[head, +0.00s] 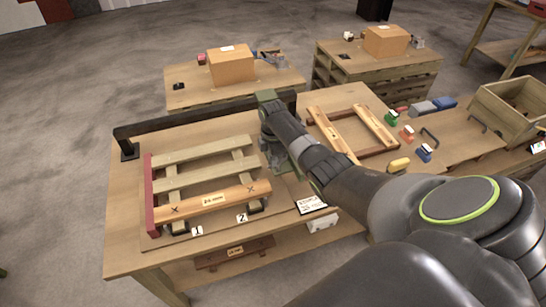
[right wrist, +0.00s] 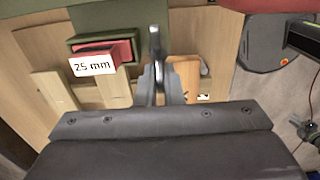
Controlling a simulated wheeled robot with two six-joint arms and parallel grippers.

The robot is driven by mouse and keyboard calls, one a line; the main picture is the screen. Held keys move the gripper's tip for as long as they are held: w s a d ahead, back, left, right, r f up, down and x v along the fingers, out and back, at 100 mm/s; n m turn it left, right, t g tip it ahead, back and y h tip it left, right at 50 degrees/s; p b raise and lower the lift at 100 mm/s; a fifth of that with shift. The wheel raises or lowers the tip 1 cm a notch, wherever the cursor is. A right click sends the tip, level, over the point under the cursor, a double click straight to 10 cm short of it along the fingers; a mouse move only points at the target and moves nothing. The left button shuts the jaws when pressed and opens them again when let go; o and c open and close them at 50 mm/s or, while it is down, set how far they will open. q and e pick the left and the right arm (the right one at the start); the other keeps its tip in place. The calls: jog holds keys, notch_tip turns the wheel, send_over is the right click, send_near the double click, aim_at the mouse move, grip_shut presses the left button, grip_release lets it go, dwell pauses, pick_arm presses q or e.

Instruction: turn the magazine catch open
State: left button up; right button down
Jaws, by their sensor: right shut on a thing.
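My right gripper (right wrist: 157,72) is shut on a narrow grey part, which looks like the magazine catch (right wrist: 155,40), in the right wrist view. The fingers cover much of it, so I cannot tell how far it is turned. Left of the fingers in that view is a green housing (right wrist: 76,45) with a red piece in it and a white "25 mm" label (right wrist: 92,65). In the head view my right arm reaches over the bench and hides most of the green tool (head: 267,97) and the gripper. My left gripper is out of view.
A slatted wooden frame (head: 203,170) with a red end rail lies left of my right arm. A second wooden frame (head: 339,145), colored small items and a wooden crate (head: 512,108) lie right. A dark rail (head: 190,115) runs along the back. Boxes stand on benches behind.

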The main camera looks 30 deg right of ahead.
jog(key=shift+w+r, duration=0.1)
dwell(0.3)
jog(key=c, duration=1.6)
grip_release()
jog(key=shift+o, duration=0.2)
notch_tip(320, 180, up, 17)
jog(key=shift+r, duration=0.2)
